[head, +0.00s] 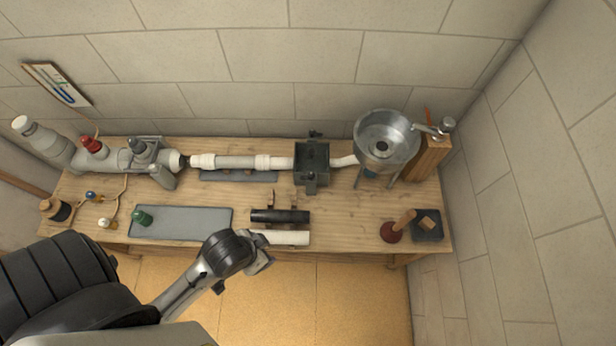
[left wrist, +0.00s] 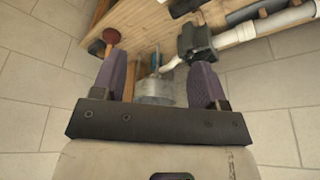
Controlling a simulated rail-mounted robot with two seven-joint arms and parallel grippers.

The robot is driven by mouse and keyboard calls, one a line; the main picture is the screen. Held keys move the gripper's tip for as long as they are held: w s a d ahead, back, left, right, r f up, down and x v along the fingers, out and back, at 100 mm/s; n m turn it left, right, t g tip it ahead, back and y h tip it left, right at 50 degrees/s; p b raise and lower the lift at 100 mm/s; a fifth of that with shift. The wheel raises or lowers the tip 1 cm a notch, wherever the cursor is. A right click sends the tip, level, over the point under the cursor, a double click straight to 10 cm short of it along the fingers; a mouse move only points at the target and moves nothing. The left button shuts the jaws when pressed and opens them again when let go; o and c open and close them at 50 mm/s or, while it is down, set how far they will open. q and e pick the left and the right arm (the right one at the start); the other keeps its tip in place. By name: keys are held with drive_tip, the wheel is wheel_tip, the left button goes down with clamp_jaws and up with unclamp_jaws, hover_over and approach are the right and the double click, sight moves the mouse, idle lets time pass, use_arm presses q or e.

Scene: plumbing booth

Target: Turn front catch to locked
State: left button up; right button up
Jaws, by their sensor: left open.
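A dark box (head: 312,155) sits on the pipe run at the back of the bench. A small dark catch (head: 311,186) sticks out on its near side; its locked or unlocked position is too small to tell. The box also shows in the left wrist view (left wrist: 193,38), above and right of the fingers. My left gripper (head: 265,258) is in front of the bench's near edge, apart from the box. In the left wrist view its two purple fingers (left wrist: 161,80) are spread and empty. My right gripper is not in view.
A metal basin (head: 386,142) stands right of the box. A black tube (head: 280,216) and a white tube (head: 280,238) lie between my left gripper and the box. A plunger (head: 391,232) and dark tray (head: 427,238) are at right. Bare wood lies right of the tubes.

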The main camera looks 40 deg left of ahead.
use_arm(q)
drive_tip(key=shift+w+a+r, duration=0.15)
drive_tip(key=shift+w+a, duration=0.1)
drive_tip(key=shift+w, duration=0.1)
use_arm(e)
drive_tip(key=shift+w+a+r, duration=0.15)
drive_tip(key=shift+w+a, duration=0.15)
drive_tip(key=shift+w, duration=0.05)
use_arm(q)
drive_tip(key=shift+c, duration=0.2)
